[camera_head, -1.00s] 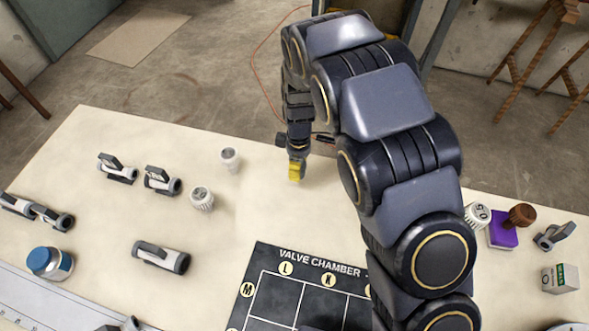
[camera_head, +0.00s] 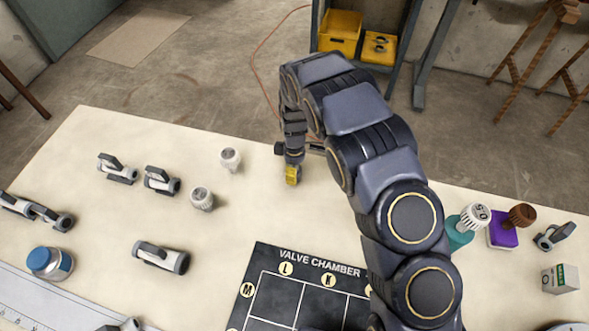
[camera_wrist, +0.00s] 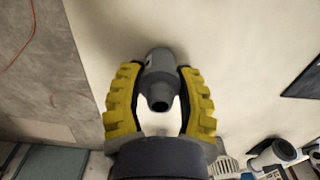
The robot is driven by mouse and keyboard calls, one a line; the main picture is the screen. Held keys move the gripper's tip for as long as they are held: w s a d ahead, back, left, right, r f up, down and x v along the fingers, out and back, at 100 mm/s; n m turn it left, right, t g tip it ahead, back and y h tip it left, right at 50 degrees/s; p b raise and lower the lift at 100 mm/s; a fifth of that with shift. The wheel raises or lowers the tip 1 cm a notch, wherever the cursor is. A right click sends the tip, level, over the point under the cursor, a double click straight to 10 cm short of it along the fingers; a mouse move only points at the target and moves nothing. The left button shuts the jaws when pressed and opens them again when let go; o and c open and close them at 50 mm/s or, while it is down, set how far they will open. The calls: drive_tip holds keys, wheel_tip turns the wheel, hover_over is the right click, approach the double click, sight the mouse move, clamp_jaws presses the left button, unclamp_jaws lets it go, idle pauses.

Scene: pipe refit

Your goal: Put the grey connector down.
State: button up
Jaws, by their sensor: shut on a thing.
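The grey connector (camera_wrist: 160,74) shows in the wrist view, a short hollow piece with its open end toward the camera. My gripper (camera_wrist: 161,68) is shut on it, with a yellow ribbed finger on each side. In the head view my gripper (camera_head: 292,175) points down over the back part of the pale table, right of a white ribbed cap (camera_head: 230,159). The connector is not clearly visible there, and I cannot tell whether it touches the table.
The table (camera_head: 235,225) is bare around my gripper. The black valve chamber mat (camera_head: 310,257) is in front. A purple block (camera_head: 502,235) stands at right.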

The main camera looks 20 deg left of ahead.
drive_tip(key=o, duration=1.1)
drive_tip(key=shift+f, duration=0.1)
drive_tip(key=shift+c, duration=0.2)
wheel_tip(320, 180, up, 12)
drive_tip(key=shift+f, duration=0.25)
drive_tip(key=shift+r, duration=0.45)
